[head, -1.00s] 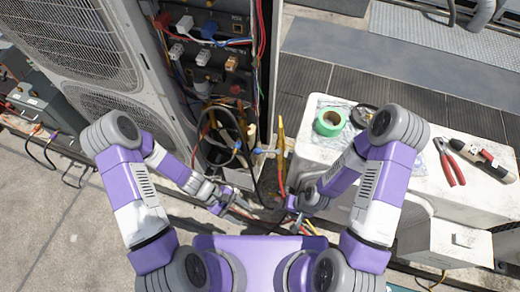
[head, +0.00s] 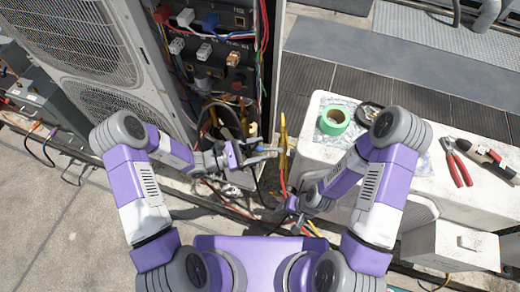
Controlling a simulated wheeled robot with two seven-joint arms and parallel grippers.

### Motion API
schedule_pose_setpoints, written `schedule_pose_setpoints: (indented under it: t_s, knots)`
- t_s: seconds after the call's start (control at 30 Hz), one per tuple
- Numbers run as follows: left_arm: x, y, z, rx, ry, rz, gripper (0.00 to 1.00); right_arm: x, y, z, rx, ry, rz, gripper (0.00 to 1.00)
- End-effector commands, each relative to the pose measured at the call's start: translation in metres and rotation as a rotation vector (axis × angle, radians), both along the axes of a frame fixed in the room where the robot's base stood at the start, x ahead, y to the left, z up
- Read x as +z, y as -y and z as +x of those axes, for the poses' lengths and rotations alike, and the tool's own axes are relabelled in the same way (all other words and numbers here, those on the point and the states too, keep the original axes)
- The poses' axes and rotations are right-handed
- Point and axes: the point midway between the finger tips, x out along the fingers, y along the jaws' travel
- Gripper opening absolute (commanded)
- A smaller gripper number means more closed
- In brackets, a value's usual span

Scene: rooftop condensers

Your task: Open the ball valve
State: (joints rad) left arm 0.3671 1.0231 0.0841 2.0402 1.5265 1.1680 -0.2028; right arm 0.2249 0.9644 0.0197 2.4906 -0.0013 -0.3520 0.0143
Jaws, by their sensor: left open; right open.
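The ball valve (head: 262,148) shows as a small blue lever beside an upright brass-yellow pipe (head: 283,132), at the lower right of the open condenser cabinet in the head view. My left gripper (head: 272,152) is open and points right. Its fingers are at the blue lever and partly cover it. I cannot tell whether they touch it or whether the lever lies between them. My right gripper (head: 297,218) is open and low, near the loose cables in front of the pipe, apart from the valve.
The open cabinet (head: 215,50) holds wires, terminals and dark hoses. A white ledge (head: 330,165) at right carries green tape (head: 334,121), red-handled pliers (head: 458,165) and another tool (head: 487,157). Loose cables cross the ground below the valve.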

Motion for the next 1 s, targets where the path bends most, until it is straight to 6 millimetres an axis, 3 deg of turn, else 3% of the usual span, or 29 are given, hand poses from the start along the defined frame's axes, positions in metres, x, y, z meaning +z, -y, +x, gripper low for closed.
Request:
schedule_pose_setpoints:
  t_s: [0.4, 0.77, 1.0]
  knots:
    - [0.0001, 0.0103, 0.0028, -0.001, 0.0, 0.001, 0.57, -0.0019, -0.0001, -0.0001, 0.0, 0.0, 0.0, 0.64]
    - [0.0001, 0.0101, 0.0028, -0.001, 0.0, 0.001, 0.02, -0.0019, -0.0001, -0.0001, 0.0, 0.0, 0.0, 0.64]
    - [0.0006, 0.0103, 0.0035, 0.002, 0.0, -0.001, 0.0, -0.002, 0.0, -0.0001, 0.0, 0.0, 0.0, 0.64]
